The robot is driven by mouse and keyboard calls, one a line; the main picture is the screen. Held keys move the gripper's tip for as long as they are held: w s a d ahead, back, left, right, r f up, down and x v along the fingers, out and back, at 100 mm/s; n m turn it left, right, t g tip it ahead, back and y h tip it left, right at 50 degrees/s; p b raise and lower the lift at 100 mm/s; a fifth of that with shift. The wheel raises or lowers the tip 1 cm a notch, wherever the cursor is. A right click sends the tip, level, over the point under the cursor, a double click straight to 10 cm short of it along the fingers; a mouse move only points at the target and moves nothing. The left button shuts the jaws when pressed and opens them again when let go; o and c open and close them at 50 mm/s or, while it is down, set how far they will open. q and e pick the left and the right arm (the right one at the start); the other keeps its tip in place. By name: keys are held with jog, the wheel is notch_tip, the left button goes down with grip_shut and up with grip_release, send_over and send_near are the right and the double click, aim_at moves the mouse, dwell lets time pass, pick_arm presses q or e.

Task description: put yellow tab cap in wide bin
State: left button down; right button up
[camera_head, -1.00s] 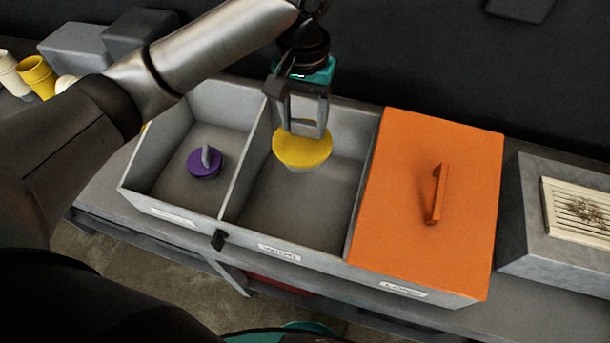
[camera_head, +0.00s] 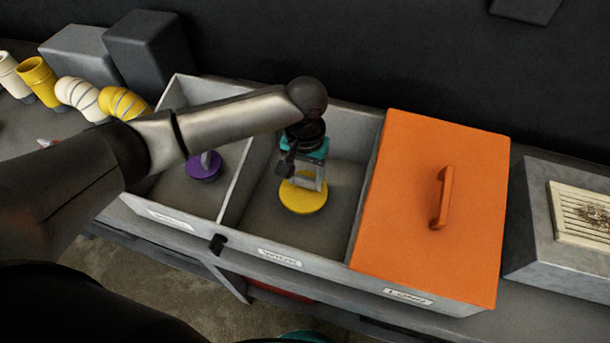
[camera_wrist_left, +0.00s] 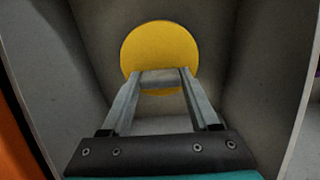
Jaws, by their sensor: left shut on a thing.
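The yellow tab cap (camera_head: 303,197) is a round disc low inside the open middle compartment of the grey bin (camera_head: 290,236). I cannot tell whether it touches the floor. In the left wrist view the cap (camera_wrist_left: 160,52) lies at the fingertips (camera_wrist_left: 160,80), with grey walls on both sides. The label on the middle compartment's front is too blurred to read surely. My right gripper is not in view.
A purple cap (camera_head: 204,166) with a grey tab lies in the left compartment. An orange lid (camera_head: 425,200) with a handle covers the right compartment. A grey block with a slatted panel (camera_head: 582,224) stands at right. Yellow and white pipe pieces (camera_head: 78,95) stand at back left.

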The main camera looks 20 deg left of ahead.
pick_arm(q)
jog(key=shift+c, duration=0.7)
grip_release()
jog(key=shift+f, duration=0.1)
notch_tip(320, 180, up, 12)
jog(key=p, duration=0.1)
dwell(0.4)
